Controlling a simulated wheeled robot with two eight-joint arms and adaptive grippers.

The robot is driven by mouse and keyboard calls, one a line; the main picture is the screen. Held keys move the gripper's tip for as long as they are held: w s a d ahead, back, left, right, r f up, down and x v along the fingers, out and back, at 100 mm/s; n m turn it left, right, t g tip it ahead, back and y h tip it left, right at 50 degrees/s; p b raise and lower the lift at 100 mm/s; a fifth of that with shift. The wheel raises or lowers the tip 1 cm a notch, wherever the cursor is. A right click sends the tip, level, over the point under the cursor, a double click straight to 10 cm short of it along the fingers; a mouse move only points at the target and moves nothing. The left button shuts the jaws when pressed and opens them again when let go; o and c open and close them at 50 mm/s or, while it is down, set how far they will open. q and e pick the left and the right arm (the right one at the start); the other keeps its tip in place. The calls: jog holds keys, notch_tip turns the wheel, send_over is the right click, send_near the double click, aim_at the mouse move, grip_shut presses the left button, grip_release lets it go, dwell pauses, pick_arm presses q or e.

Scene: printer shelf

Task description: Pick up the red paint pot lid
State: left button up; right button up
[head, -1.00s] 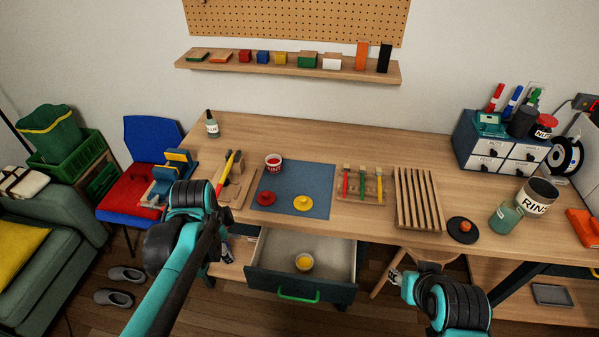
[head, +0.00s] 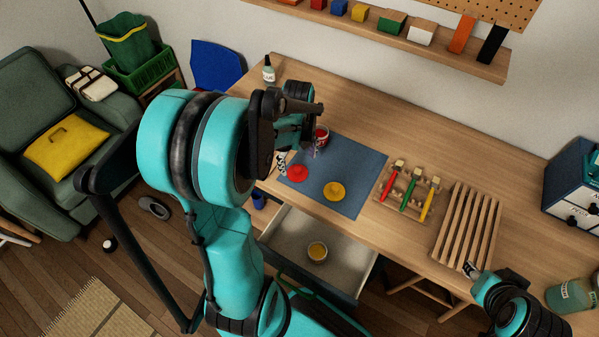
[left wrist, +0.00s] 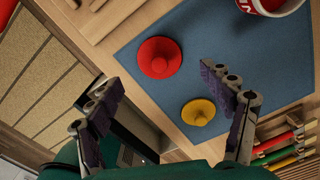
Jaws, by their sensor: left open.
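The red paint pot lid (head: 297,173) lies flat on the blue mat (head: 345,160), near its left edge. In the left wrist view the red lid (left wrist: 160,57) is a round disc with a knob, just beyond and between my open fingertips. My left gripper (head: 299,155) is empty and above the mat's left side; it also shows in the left wrist view (left wrist: 160,82). The red pot (head: 321,137) stands at the mat's far edge, partly behind my gripper. My right gripper (head: 470,268) is near the table's front edge by the slatted rack; its jaws are too small to read.
A yellow lid (head: 335,191) lies right of the red lid. A rack of coloured-handled tools (head: 408,191) and a slatted wooden rack (head: 467,225) stand to the right. The open drawer (head: 285,232) below holds a yellow pot (head: 317,251). Bare table lies behind the mat.

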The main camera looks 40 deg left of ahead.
aim_at(298, 169)
pick_arm(q)
jog(key=f+b, duration=0.1)
jog(key=f, duration=0.3)
jog(key=shift+a+f+b, duration=0.15)
jog(key=shift+a+b, duration=0.05)
jog(key=shift+b, duration=0.2)
jog(key=shift+c, duration=0.6)
jog(key=shift+d, duration=0.1)
jog(key=c, duration=0.9)
